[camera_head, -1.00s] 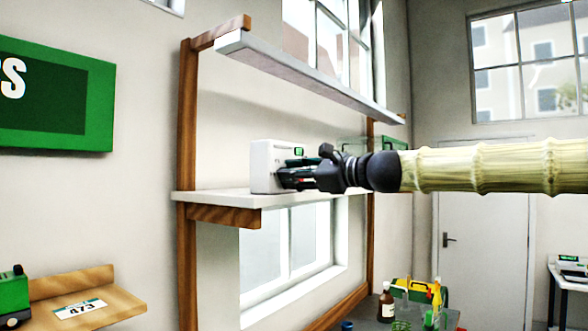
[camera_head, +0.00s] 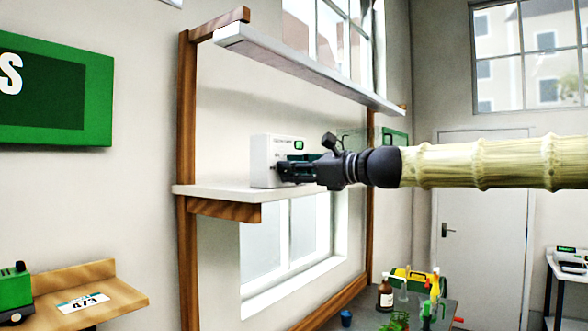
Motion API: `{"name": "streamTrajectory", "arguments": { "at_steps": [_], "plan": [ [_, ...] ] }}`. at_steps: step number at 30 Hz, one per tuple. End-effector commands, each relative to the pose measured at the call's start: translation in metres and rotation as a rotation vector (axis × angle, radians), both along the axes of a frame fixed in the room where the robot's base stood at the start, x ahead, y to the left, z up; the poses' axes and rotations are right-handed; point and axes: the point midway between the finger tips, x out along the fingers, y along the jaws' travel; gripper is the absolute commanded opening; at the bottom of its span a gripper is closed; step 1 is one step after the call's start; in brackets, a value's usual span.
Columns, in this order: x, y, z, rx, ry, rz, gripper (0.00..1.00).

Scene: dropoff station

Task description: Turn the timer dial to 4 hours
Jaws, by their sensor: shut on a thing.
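The timer is a white box (camera_head: 262,160) on the left part of the white wall shelf, with a small green display (camera_head: 299,145) at the top right of its front. My gripper (camera_head: 290,170) reaches in from the right and its fingers are at the front of the timer, shut on its dial. The dial itself is hidden behind the fingers, so its setting cannot be read. The lettering and display digits are too small to read.
An upper shelf (camera_head: 300,65) hangs above the timer and my wrist. A wooden post (camera_head: 186,130) stands left of the shelf. Below right, a table holds a brown bottle (camera_head: 385,296) and a yellow tool carrier (camera_head: 405,274). A green machine (camera_head: 14,292) sits at lower left.

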Motion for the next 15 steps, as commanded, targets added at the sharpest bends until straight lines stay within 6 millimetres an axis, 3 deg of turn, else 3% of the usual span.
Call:
{"name": "streamTrajectory", "arguments": {
  "at_steps": [1, 4, 15],
  "plan": [
    [0.0010, 0.0000, -0.0048, -0.003, 0.005, 0.000, 0.33],
    [0.0007, 0.0001, -0.0042, -0.003, 0.003, 0.000, 0.51],
    [-0.0013, -0.0020, -0.0015, -0.001, 0.001, 0.001, 0.51]
  ]
}}
